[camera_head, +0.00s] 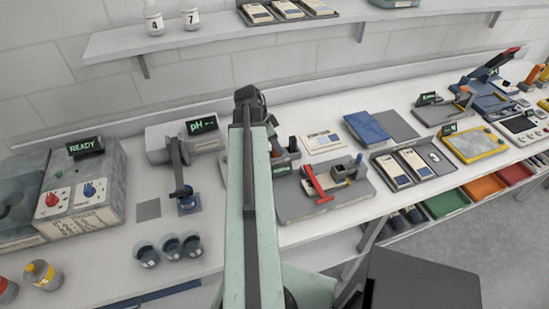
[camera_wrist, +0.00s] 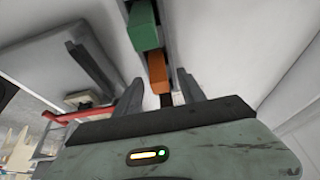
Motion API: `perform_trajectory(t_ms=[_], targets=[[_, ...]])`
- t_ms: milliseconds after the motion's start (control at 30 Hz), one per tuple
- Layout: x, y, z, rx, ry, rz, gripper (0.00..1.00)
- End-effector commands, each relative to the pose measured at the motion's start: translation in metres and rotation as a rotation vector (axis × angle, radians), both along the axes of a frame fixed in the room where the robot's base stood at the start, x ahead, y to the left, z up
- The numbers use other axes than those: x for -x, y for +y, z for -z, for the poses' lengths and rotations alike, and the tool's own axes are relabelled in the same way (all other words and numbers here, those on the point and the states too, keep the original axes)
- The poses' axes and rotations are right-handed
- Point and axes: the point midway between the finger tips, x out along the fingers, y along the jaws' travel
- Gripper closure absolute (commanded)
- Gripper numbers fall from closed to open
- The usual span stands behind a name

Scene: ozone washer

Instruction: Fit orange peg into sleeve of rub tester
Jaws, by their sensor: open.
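In the wrist view an orange block (camera_wrist: 157,72), seemingly the peg, shows between the two dark fingers of my gripper (camera_wrist: 159,79). The gripper is open, with a gap on both sides of the block. A green block (camera_wrist: 144,26) is in line beyond the orange one. Whether they are joined I cannot tell. In the head view my arm hides the fingers and the peg. A grey bench device with a red bar (camera_head: 318,184) stands right of my arm; it may be the rub tester. I cannot make out a sleeve.
Left of my arm are a pH meter (camera_head: 203,125), several dark cups (camera_head: 170,246) and a READY washer (camera_head: 86,147). A wall shelf (camera_head: 225,34) runs above the bench.

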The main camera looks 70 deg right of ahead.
Motion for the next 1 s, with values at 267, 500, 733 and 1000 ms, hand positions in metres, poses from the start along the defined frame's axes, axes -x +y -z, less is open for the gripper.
perform_trajectory(t_ms=[267, 500, 733, 1000], targets=[[0.0, 0.0, -0.002, 0.0, 0.0, -0.001, 0.83], [-0.001, 0.0, -0.002, 0.0, 0.0, -0.001, 1.0], [-0.001, 0.0, -0.009, 0.0, 0.0, -0.001, 1.0], [-0.001, 0.001, -0.058, 0.0, 0.0, -0.002, 1.0]])
